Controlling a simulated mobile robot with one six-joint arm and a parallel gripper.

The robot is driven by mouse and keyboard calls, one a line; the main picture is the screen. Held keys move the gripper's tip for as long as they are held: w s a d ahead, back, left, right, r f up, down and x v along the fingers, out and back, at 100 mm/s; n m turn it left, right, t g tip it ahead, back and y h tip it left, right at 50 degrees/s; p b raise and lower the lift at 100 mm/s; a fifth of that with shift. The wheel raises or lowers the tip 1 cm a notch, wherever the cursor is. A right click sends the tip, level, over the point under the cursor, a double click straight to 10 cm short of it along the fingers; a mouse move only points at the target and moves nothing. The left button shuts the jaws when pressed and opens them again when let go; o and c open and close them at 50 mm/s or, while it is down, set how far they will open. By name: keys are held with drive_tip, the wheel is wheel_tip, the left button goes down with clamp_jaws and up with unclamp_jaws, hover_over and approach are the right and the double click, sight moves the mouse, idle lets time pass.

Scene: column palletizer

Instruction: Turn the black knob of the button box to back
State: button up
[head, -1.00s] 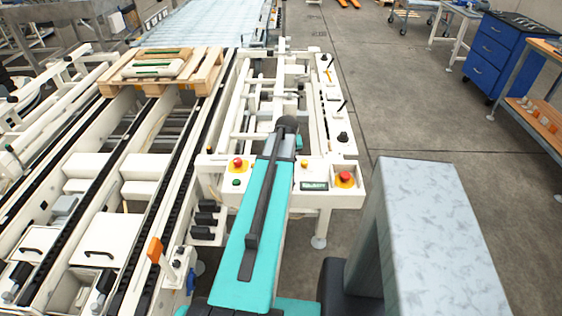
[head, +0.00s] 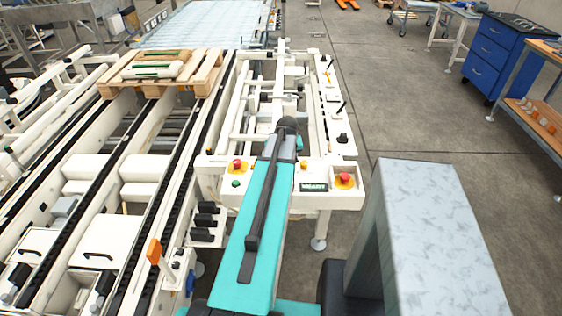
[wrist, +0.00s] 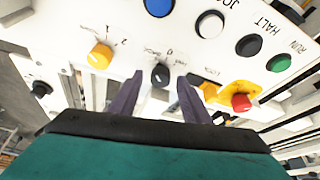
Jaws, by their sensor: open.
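The black knob (wrist: 160,75) is on the white face of the button box (wrist: 225,60) in the wrist view. Small lettering surrounds the knob; one word looks like "back", but the exact pointer direction is hard to read. My gripper (wrist: 160,80) is open, with one dark finger to the left of the knob and the other to its right. The fingertips appear close to the panel, with a gap visible on each side of the knob. In the head view my arm hides the gripper and the knob.
A yellow knob (wrist: 99,56) is left of the black knob. A blue button (wrist: 160,5), a black button (wrist: 249,45), a green button (wrist: 279,63) and a red knob (wrist: 241,102) are nearby. In the head view, a pallet (head: 205,75) stands on the conveyor at left.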

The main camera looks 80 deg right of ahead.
drive_tip(key=shift+r, duration=0.15)
drive_tip(key=b+v, duration=0.2)
drive_tip(key=v, duration=1.1)
drive_tip(key=shift+r, duration=0.2)
drive_tip(key=shift+a, duration=0.15)
idle(0.4)
